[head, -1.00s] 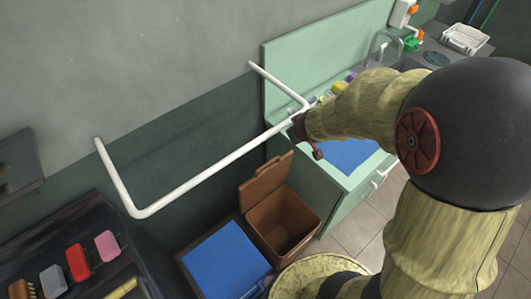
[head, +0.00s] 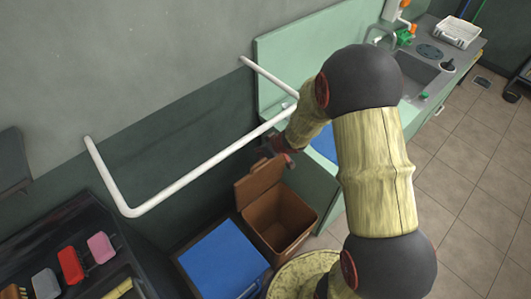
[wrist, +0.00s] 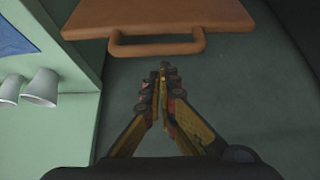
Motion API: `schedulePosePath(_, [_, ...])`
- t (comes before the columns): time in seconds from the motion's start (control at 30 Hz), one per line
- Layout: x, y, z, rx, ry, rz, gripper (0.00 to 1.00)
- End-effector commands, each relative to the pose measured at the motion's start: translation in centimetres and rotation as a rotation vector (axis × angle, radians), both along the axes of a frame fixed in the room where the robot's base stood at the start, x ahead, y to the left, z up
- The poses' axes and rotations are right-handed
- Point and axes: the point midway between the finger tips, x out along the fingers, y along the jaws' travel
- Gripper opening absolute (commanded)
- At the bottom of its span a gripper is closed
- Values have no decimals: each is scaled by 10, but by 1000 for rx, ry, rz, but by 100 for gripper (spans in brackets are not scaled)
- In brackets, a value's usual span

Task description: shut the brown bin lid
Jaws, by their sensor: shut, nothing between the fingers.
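The brown bin (head: 280,222) stands on the floor between a blue-topped unit and the green counter. Its lid (head: 260,181) is up, leaning back toward the wall, and the bin's inside shows. In the wrist view the lid (wrist: 155,14) fills the top, with its handle loop (wrist: 157,46) along the near edge. My gripper (wrist: 163,70) is shut and empty, its fingertips pointing at the handle, just below it in the picture. I cannot tell whether they touch it. In the head view my gripper (head: 283,152) is small, close to the lid's upper right corner, and partly hidden by my arm.
A white rail (head: 205,168) runs along the wall behind the bin. The green counter (head: 310,185) is right of the bin, and a blue-topped unit (head: 222,262) is left. In the wrist view, white cups (wrist: 42,87) are at the left. Tiled floor (head: 465,185) is open at the right.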

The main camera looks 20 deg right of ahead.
Motion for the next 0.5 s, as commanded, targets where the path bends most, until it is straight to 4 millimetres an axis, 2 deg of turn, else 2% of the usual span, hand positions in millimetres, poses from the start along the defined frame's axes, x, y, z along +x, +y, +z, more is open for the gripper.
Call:
schedulePosePath(0.03, [3,2,-8,0,1,1,0])
schedulePosePath(0.2, [10,4,-16,-1,0,1,0])
schedulePosePath(0.5, [11,5,-16,-1,-1,0,0])
